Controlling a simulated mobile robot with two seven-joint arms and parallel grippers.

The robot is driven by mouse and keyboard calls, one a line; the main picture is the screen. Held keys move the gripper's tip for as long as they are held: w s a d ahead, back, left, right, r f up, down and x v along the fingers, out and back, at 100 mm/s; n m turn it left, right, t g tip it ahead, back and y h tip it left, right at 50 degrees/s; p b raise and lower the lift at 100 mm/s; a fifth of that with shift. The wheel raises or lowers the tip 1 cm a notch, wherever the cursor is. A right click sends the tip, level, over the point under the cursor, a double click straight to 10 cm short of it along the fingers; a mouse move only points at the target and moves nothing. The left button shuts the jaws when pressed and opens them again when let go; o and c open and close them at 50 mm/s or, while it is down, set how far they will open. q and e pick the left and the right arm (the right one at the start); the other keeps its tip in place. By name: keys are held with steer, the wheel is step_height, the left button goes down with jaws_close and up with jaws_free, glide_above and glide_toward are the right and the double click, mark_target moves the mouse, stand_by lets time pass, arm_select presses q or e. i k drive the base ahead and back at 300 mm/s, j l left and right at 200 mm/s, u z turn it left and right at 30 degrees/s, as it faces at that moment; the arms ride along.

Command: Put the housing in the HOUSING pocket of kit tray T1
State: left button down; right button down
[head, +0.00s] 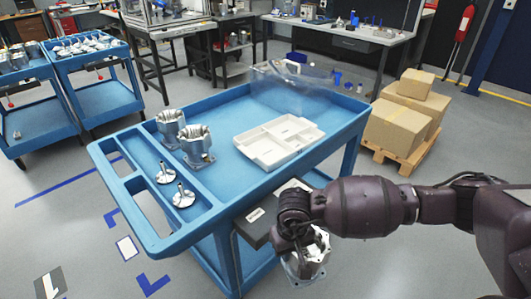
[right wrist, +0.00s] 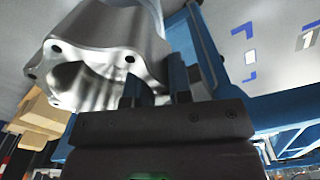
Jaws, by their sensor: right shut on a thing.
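My right gripper (head: 293,240) is shut on a silver machined housing (head: 312,262), beside the near right side of the blue cart and outside its top. In the right wrist view the fingers (right wrist: 155,88) grip the wall of the housing (right wrist: 95,45), whose flanged end with bolt holes faces the camera. The gripper hides part of the housing in the head view. The white kit tray (head: 262,150) lies on the cart top with several compartments that look empty; its labels are too small to read. My left gripper is not in view.
Two more housings (head: 196,142) and two stemmed metal parts (head: 183,197) stand on the left part of the blue cart (head: 225,190). Cardboard boxes (head: 398,125) stand on a pallet at right.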

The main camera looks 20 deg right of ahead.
mark_target(268, 152)
steer(key=l+u, duration=0.25)
steer(key=l, duration=0.25)
steer(key=k+l+u, duration=0.2)
steer(key=l, duration=0.85)
steer(key=k+u, duration=0.05)
